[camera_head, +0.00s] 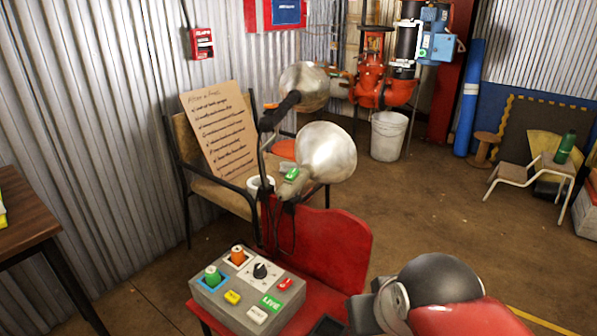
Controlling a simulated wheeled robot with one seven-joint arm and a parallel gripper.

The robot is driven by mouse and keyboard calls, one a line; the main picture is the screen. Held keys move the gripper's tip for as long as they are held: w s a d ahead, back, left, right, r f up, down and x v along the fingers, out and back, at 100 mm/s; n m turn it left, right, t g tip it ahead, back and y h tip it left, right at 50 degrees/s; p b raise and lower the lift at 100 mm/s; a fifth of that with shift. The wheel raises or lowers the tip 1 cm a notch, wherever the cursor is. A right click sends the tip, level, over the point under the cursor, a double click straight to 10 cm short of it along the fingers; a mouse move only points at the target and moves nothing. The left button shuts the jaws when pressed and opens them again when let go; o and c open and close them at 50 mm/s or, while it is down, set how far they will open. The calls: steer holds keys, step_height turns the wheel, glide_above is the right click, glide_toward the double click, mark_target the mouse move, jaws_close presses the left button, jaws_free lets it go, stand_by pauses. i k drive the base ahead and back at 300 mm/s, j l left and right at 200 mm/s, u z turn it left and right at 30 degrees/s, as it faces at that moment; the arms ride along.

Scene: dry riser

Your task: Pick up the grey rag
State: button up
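I cannot make out a grey rag anywhere in this view. Part of my arm, black, grey and red, shows at the bottom right, over the red chair's right side. My gripper's fingers do not show. The arm hides part of the chair seat and the floor behind it.
A grey control box (247,297) sits on the red chair (338,245). Two metal lamp shades (326,152) stand above it. Behind is a chair with a cardboard sign (219,130) and white cup (260,186). A white bucket (388,136) stands below red valves.

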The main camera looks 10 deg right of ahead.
mark_target(285, 167)
steer(key=i+l+u, duration=0.1)
steer(key=l+u, duration=0.3)
steer(key=l, duration=0.65)
steer(key=l+u, duration=0.35)
steer(key=l, duration=0.75)
steer(key=i+l+u, duration=0.35)
steer(key=l, duration=0.3)
steer(key=i+l+u, duration=0.2)
steer(key=l, duration=0.15)
steer(key=i+l+u, duration=0.2)
steer(key=l, duration=0.15)
steer(key=l+u, duration=0.2)
steer(key=l, duration=0.2)
steer(key=i+l+u, duration=0.15)
steer(key=l, duration=0.25)
steer(key=i+l+u, duration=0.2)
steer(key=i+l, duration=0.2)
steer(key=i+l+u, duration=0.15)
steer(key=i+l, duration=0.2)
steer(key=l, duration=0.3)
